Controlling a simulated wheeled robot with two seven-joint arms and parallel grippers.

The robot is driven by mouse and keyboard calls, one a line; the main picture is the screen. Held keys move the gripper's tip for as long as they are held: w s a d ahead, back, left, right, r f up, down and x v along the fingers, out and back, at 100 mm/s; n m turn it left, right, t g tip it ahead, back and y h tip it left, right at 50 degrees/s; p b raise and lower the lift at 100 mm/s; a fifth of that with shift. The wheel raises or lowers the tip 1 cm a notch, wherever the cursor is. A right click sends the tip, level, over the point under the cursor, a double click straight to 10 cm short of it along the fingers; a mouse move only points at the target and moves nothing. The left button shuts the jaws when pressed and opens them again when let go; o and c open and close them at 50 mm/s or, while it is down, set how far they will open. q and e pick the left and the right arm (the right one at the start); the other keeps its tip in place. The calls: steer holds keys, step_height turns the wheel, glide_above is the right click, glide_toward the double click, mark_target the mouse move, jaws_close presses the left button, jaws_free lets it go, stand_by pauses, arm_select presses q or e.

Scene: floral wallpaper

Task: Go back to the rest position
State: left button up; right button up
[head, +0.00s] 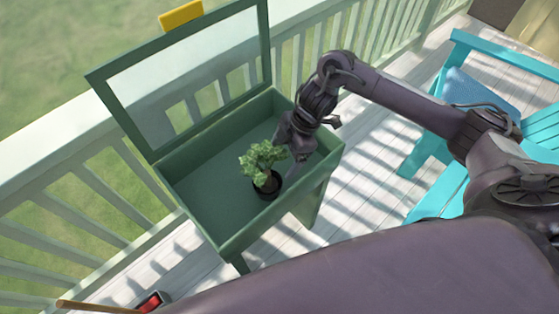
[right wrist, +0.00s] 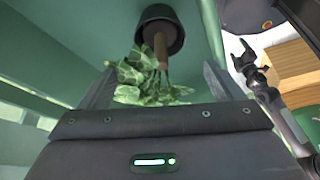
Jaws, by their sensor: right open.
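A leafy green plant (head: 262,156) in a black pot (head: 267,186) stands inside a green box (head: 205,200) with its glass lid (head: 190,75) raised. My right gripper (head: 293,160) is over the box, just right of the plant. In the right wrist view its fingers (right wrist: 160,85) are spread wide, with the leaves (right wrist: 150,82) showing between them and the pot (right wrist: 160,28) beyond. Whether they touch the leaves I cannot tell. My left arm is out of the head view; a dark gripper (right wrist: 252,58), apparently my left, shows at right in the right wrist view.
A white railing (head: 60,165) runs behind the box. A yellow object (head: 181,15) sits by the lid's top edge. A turquoise chair (head: 440,165) stands at right. A red-headed tool (head: 150,302) lies at lower left. Plank floor (head: 365,190) is open between box and chair.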

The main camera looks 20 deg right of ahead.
stand_by(0.6)
steer(key=a+r+m+t+y, duration=0.1)
steer(key=a+r+m+t, duration=0.15)
steer(key=a, duration=0.55)
steer(key=a+r+m+t, duration=0.1)
steer(key=a+r+t, duration=0.1)
steer(key=a+t, duration=0.35)
steer(key=s+d+m+g+h, duration=0.5)
steer(key=s+d+m, duration=0.7)
steer(key=s+d, duration=0.2)
step_height(320, 180, down, 29)
steer(key=s+g, duration=0.1)
steer(key=s+d+f, duration=0.2)
steer(key=s+f, duration=0.7)
steer(key=s, duration=0.1)
steer(key=s+d+f+g, duration=0.1)
steer(key=s+f, duration=0.8)
steer(key=s, duration=0.1)
steer(key=shift+d+f, duration=0.35)
steer(key=shift+d, duration=0.05)
